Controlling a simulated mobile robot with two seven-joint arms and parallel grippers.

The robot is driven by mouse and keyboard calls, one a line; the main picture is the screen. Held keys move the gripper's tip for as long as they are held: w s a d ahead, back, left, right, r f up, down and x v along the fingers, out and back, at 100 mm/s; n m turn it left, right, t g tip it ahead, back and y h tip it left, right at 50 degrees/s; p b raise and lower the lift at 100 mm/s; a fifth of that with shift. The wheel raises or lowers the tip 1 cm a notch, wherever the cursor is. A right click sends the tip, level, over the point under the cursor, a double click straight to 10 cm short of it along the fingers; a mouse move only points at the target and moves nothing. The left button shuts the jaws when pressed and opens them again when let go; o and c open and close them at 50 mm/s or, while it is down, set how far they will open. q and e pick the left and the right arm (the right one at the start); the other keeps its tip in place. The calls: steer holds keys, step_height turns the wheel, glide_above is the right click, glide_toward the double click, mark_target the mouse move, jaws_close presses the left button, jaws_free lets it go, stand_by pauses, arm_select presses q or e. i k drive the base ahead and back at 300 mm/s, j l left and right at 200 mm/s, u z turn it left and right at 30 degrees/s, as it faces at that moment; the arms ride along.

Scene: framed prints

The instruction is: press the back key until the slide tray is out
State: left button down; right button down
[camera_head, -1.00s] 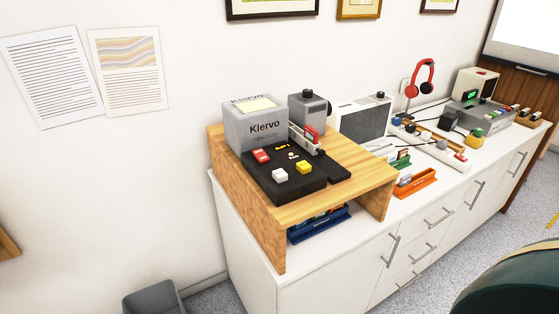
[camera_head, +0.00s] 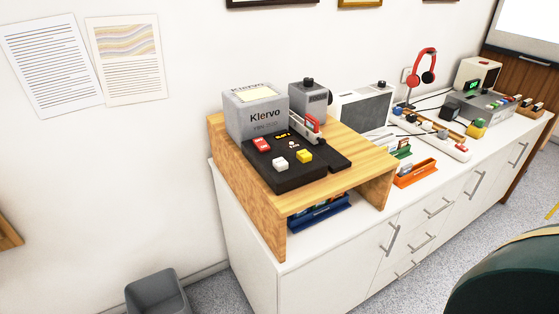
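The grey Klervo slide machine (camera_head: 256,122) stands on a wooden riser at the left end of the cabinet. In front of it is a black key panel (camera_head: 285,178) with a red key (camera_head: 261,145), a white key (camera_head: 280,164) and a yellow key (camera_head: 304,156). Their markings are too small to read, so I cannot tell which is the back key. A narrow light tray (camera_head: 303,134) with red on it sits at the machine's right side; how far out it is I cannot tell. Neither gripper is in view.
The wooden riser (camera_head: 345,181) stands on the white cabinet (camera_head: 335,277), with a blue rack (camera_head: 319,214) beneath. An orange rack (camera_head: 415,175) and red headphones (camera_head: 424,66) are to the right. A grey bin (camera_head: 156,292) and a dark green rounded object (camera_head: 510,283) are in the foreground.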

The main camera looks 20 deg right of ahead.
mark_target(281, 165)
steer(key=i+j, duration=0.3)
steer(key=i, duration=0.15)
steer(key=i+j, duration=0.3)
steer(key=i, duration=0.15)
steer(key=z, duration=1.7)
